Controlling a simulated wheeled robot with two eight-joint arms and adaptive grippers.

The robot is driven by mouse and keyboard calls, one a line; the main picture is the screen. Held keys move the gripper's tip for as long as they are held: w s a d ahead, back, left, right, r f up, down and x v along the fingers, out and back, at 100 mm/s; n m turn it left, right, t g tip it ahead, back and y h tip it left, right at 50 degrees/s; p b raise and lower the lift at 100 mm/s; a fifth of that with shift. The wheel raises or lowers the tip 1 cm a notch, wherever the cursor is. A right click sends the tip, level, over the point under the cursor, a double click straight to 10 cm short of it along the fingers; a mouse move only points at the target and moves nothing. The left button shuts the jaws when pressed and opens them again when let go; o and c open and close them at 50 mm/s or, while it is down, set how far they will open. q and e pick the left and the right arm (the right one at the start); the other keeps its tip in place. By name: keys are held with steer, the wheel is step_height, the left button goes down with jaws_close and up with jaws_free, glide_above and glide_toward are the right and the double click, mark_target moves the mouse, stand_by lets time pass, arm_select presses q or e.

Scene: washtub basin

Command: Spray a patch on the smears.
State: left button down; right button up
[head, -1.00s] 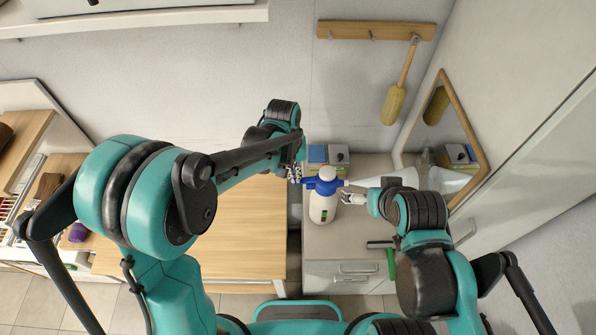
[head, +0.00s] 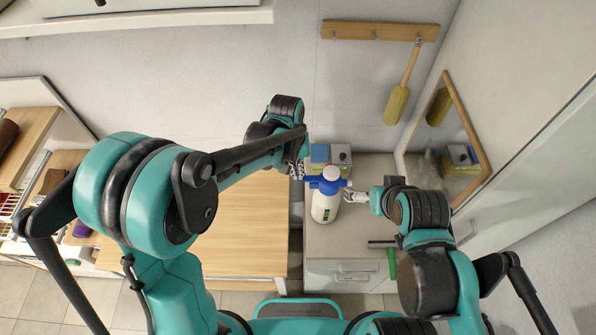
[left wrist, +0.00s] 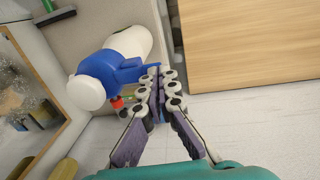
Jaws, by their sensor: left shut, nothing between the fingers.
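The spray bottle (head: 325,207) has a white body and a blue head with a white top. It stands upright on the grey counter and also shows in the left wrist view (left wrist: 128,42). My left gripper (head: 297,171) is shut and empty, just left of the blue head. In the left wrist view its fingertips (left wrist: 162,92) are close to the blue part. My right gripper (head: 350,197) is at the bottle's right side; its grip is unclear. The wood-framed mirror (head: 462,125) is on the right, with a greyish smeared patch (head: 427,166) low on it.
A blue-and-grey box (head: 330,156) stands behind the bottle on the counter (head: 345,240). A squeegee with a green handle (head: 392,262) lies at the front right. A yellow brush (head: 397,103) hangs from a wooden rail. A wooden worktop (head: 240,230) is at left.

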arm_select(q)
steer(key=shift+r, duration=0.15)
step_height(320, 180, up, 14)
steer(key=p, duration=0.2)
stand_by(0.5)
stand_by(1.0)
